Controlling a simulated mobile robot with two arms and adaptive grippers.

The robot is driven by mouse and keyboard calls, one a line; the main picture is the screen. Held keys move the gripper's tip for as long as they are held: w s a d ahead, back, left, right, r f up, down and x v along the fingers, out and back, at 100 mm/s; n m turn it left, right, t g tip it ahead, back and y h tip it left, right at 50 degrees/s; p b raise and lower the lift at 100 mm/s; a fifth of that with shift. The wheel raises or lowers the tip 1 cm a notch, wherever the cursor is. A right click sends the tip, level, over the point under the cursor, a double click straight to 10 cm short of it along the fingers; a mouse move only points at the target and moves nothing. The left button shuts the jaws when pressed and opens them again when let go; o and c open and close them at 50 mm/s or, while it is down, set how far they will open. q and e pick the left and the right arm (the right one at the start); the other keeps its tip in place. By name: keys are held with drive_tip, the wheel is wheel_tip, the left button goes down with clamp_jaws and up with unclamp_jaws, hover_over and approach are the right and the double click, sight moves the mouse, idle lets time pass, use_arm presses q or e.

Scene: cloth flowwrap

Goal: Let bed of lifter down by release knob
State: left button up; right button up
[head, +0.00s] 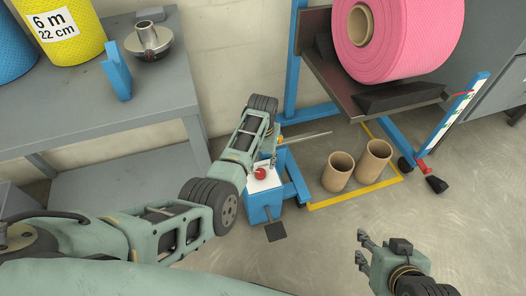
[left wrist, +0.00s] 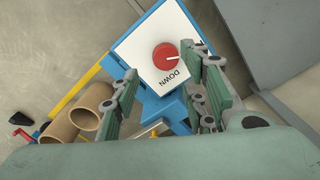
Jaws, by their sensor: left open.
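The lifter has a blue frame and a dark grey bed (head: 375,97) carrying a large pink roll (head: 405,40). The bed is raised well above the floor. The red release knob (head: 260,173) sits on a white panel on the lifter's blue box (head: 262,205). In the left wrist view the knob (left wrist: 165,57) is round with a white mark, beside the word DOWN. My left gripper (head: 273,148) is open close to the panel; the knob shows between its fingers, apart from them. My right gripper (head: 363,250) appears open and empty, low at the right.
Two brown cardboard tubes (head: 338,172) (head: 374,162) stand on the floor beneath the bed, inside a yellow floor line (head: 350,198). A grey table (head: 150,90) at left holds rolls, a metal part and a blue piece. Open floor lies in front of the lifter.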

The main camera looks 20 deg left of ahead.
use_arm(q)
wheel_tip(320, 180, up, 5)
drive_tip(key=shift+d+f, duration=0.1)
idle(0.7)
